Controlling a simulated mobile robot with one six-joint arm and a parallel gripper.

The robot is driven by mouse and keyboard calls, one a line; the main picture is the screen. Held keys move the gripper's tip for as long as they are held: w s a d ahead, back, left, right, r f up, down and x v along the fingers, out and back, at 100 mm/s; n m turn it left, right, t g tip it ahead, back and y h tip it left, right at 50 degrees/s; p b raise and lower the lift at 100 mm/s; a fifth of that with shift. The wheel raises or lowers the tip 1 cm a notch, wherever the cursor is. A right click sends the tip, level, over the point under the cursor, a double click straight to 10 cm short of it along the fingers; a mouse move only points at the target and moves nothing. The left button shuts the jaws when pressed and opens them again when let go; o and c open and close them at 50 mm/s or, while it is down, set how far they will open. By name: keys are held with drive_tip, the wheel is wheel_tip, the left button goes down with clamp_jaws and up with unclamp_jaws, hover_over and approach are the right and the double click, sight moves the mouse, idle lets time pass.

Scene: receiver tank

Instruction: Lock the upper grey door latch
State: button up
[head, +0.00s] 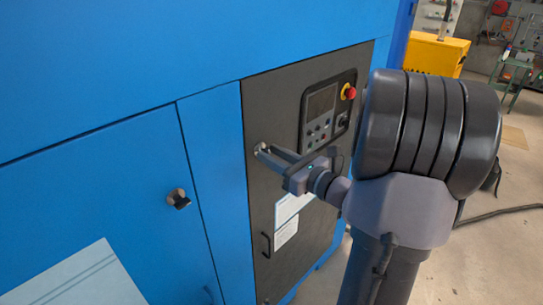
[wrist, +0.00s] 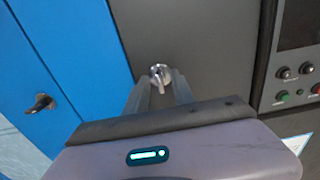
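The upper grey door latch (wrist: 160,73) is a small round silver knob with a tab pointing down, on the dark grey door (head: 262,105). In the head view the latch (head: 261,148) is partly hidden by my fingertips. My gripper (wrist: 158,84) is open, with one finger on each side of the latch tab. The fingertips are close to the door face in the head view (head: 270,152). I cannot tell whether either finger touches the tab.
A control panel (head: 325,112) with a red emergency button (head: 350,93) is right of the latch. A blue door with another latch (head: 178,199) is to the left. A black handle (head: 265,245) sits lower on the grey door.

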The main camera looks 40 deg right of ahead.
drive_tip(key=shift+w, duration=0.2)
drive_tip(key=shift+c, duration=0.4)
clamp_jaws()
